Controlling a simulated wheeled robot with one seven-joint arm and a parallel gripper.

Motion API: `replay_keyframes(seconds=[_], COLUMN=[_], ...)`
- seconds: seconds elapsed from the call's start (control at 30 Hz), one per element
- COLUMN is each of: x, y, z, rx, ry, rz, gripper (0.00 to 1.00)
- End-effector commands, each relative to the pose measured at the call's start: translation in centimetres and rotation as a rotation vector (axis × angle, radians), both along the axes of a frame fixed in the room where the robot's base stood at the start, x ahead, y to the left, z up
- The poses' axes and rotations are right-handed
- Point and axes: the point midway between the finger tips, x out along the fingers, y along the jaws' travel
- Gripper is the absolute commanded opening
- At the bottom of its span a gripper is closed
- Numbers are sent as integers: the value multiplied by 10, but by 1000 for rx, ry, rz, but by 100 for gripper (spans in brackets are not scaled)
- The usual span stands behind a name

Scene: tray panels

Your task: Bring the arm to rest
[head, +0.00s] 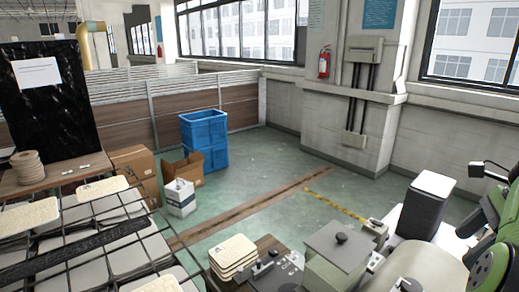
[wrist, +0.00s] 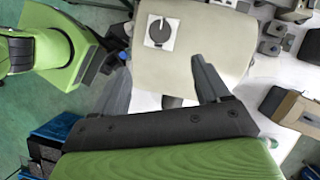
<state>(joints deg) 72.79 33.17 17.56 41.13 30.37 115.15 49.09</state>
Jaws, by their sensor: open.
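My gripper (wrist: 161,66) shows in the wrist view with its two grey fingers spread apart. Nothing is between them. A beige, rounded surface (wrist: 190,80) lies beyond the fingers, with a white square plate and a black round knob (wrist: 160,32) on it. My green arm shows at the right edge of the head view, folded close to my body. My gripper cannot be made out in the head view.
Stacked cream panels (head: 233,253) and a grey box with a black knob (head: 336,246) stand at the front. A wire rack (head: 105,238) holds panels at left. Blue crates (head: 204,138), cartons (head: 133,163) and a white box (head: 180,198) stand behind. The green floor in the middle is clear.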

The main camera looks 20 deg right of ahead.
Motion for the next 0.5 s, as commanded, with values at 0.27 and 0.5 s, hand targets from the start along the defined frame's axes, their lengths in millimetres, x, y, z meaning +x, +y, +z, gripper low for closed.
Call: replay_keyframes(seconds=[0.27, 0.5], x=[49, 41], y=[105, 222], z=[-10, -51], rx=[-299, -628], ry=[73, 17], rz=[565, 1251], gripper=[75, 75])
